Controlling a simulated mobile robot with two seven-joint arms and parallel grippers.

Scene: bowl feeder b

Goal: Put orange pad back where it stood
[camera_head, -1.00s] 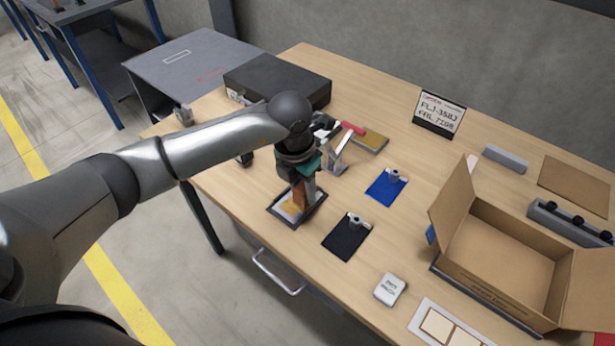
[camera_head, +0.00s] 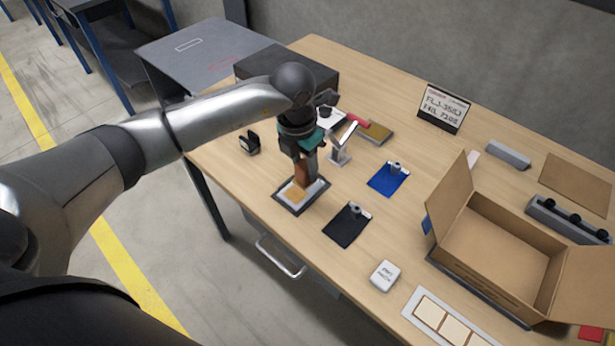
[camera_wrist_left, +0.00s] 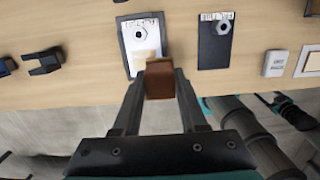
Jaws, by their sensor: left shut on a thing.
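My left gripper (camera_head: 304,178) is shut on an orange-brown block, which I take to be the orange pad (camera_head: 302,169). The block also shows between the fingers in the left wrist view (camera_wrist_left: 159,82). The gripper holds it over a dark-rimmed tray (camera_head: 283,204) with a white sheet. A lighter tan-orange patch (camera_head: 296,193) shows on the sheet just below the block. In the left wrist view, the tray (camera_wrist_left: 124,40) shows a hex nut (camera_wrist_left: 140,33) and the tan patch (camera_wrist_left: 146,56). I cannot tell whether the block touches the tray. My right gripper is not in view.
A black pad (camera_head: 343,228) and a blue pad (camera_head: 386,183), each with a nut, lie to the right. A metal stand (camera_head: 342,150) is close behind the gripper. A white box (camera_head: 385,275) and an open carton (camera_head: 497,250) are farther right.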

